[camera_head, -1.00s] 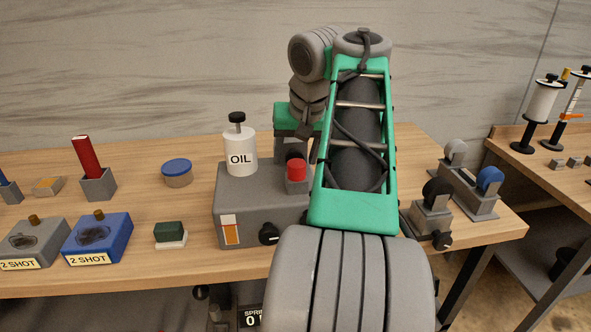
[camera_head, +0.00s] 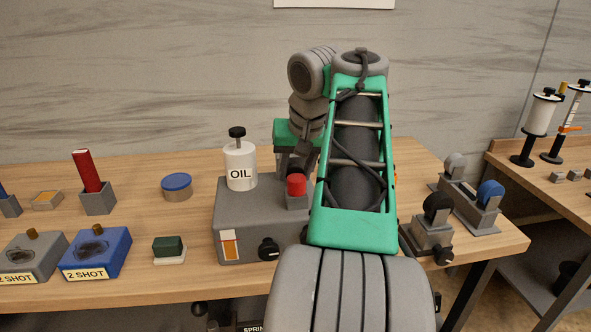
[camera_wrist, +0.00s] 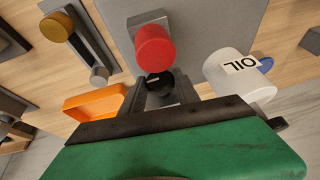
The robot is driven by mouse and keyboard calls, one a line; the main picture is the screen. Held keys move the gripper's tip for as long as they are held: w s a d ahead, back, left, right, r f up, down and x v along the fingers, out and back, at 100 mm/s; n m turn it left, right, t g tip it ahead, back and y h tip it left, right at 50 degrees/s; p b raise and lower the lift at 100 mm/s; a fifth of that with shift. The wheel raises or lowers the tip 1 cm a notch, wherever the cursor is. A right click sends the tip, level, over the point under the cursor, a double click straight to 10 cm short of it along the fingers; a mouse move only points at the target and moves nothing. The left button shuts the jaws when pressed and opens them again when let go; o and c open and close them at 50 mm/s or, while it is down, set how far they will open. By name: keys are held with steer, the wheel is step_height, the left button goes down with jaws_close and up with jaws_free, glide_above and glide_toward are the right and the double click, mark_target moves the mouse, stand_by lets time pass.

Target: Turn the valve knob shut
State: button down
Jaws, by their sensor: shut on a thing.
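The grey oil unit (camera_head: 235,205) stands on the bench with a white OIL bottle (camera_head: 240,167) and a red button (camera_head: 296,185) on top. My gripper (camera_wrist: 160,88) is shut around a dark round knob (camera_wrist: 158,80), just beside the red button in the wrist view (camera_wrist: 155,47). I take this for the valve knob; its base is partly hidden by the fingers. In the head view my arm and the unit hide most of the grip. Another black knob (camera_head: 268,248) is on the unit's front face, with no gripper on it.
An orange tray (camera_wrist: 95,102) lies close beside my gripper in the wrist view. Grey blocks with black (camera_head: 437,207) and blue (camera_head: 491,193) round tops stand at the bench's right end. Two 2 SHOT boxes, grey (camera_head: 30,258) and blue (camera_head: 97,254), are at the left.

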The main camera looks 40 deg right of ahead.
steer(key=shift+f+b, duration=0.35)
steer(key=shift+b, duration=1.15)
steer(key=h+b, duration=0.1)
steer(key=b, duration=0.3)
steer(key=shift+w+a+g, duration=0.1)
steer(key=shift+a+g, duration=0.05)
steer(key=shift+g, duration=0.15)
steer(key=b, duration=0.3)
steer(key=g+h+b, duration=0.1)
steer(key=b, duration=0.2)
steer(key=shift+f+n, duration=0.25)
steer(key=shift+n, duration=0.05)
steer(key=shift+w+a+r+g+h+b, duration=0.1)
steer(key=shift+r+g+h+b, duration=0.35)
steer(key=shift+h+b, duration=0.3)
steer(key=shift+r+h+p, duration=0.2)
steer(key=shift+h+p, duration=0.15)
steer(key=shift+p, duration=0.2)
steer(key=shift+n+g+p, duration=0.25)
steer(key=shift+n+p, duration=0.05)
steer(key=shift+p, duration=0.1)
steer(key=shift+f+h, duration=0.15)
steer(key=shift+h, duration=0.25)
